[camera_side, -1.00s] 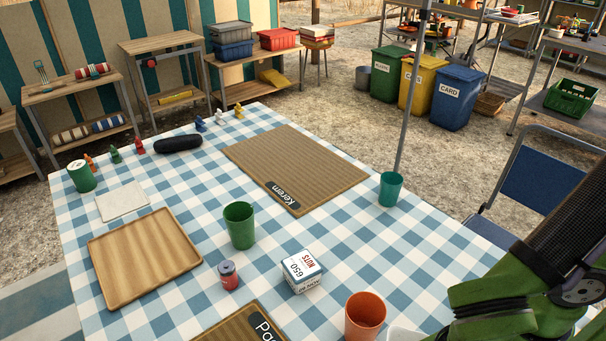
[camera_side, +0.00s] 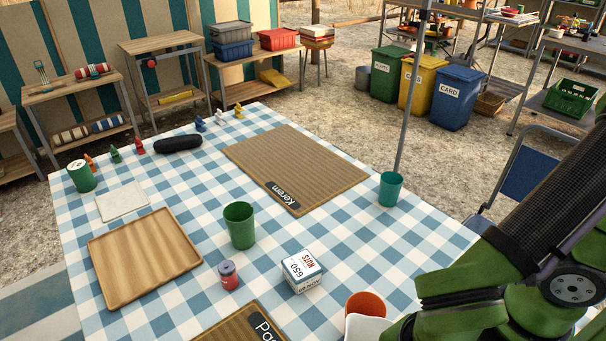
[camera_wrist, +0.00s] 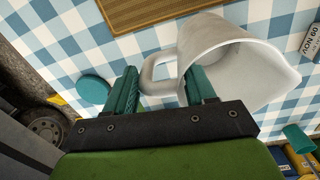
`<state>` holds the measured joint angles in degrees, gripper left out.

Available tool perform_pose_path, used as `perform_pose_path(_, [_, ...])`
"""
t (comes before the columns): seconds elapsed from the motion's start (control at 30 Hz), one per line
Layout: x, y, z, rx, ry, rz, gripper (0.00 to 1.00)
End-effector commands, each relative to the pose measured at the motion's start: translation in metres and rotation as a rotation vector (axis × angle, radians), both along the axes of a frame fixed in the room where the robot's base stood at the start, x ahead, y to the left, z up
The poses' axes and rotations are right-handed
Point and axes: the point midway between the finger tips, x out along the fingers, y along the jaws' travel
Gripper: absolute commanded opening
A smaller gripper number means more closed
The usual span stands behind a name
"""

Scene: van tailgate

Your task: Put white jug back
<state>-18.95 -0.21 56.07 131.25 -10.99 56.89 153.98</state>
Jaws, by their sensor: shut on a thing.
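The white jug (camera_wrist: 236,62) fills the upper right of the wrist view, tilted in the picture with its open mouth showing. Its handle (camera_wrist: 150,72) lies between the two teal fingers of my gripper (camera_wrist: 161,86), which is shut on it. My green wrist hides the fingers there. I cannot tell whether the jug touches the table.
On the checked table (camera_side: 335,235) stand a nuts box (camera_side: 302,271), a green cup (camera_side: 239,225), a small red-and-blue jar (camera_side: 228,275) and a teal cup (camera_side: 391,189). A wooden tray (camera_side: 143,259) lies left, a placemat (camera_side: 295,168) behind. A grey pole rises near the teal cup.

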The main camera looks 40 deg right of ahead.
Motion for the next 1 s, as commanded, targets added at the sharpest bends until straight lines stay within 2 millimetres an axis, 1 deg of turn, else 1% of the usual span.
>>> perform_pose_path(0.03, [0.014, 0.004, 0.007, 0.008, 0.001, 0.037, 0.00])
perform_pose_path(0.1, [0.032, 0.007, 0.015, 0.012, -0.001, 0.093, 0.00])
perform_pose_path(0.23, [0.061, 0.006, 0.027, 0.014, -0.005, 0.173, 0.00])
perform_pose_path(0.37, [0.089, 0.000, 0.037, 0.013, -0.009, 0.221, 0.00])
perform_pose_path(0.4, [0.099, -0.003, 0.040, 0.012, -0.011, 0.230, 0.00])
perform_pose_path(0.47, [0.111, -0.010, 0.043, 0.008, -0.013, 0.227, 0.00])
perform_pose_path(0.57, [0.128, -0.023, 0.046, 0.001, -0.014, 0.184, 0.00])
perform_pose_path(0.77, [0.155, -0.059, 0.045, -0.017, -0.015, -0.005, 0.00])
perform_pose_path(0.87, [0.169, -0.086, 0.045, -0.022, -0.013, -0.154, 0.00])
perform_pose_path(1.0, [0.185, -0.128, 0.045, -0.021, -0.005, -0.385, 0.00])
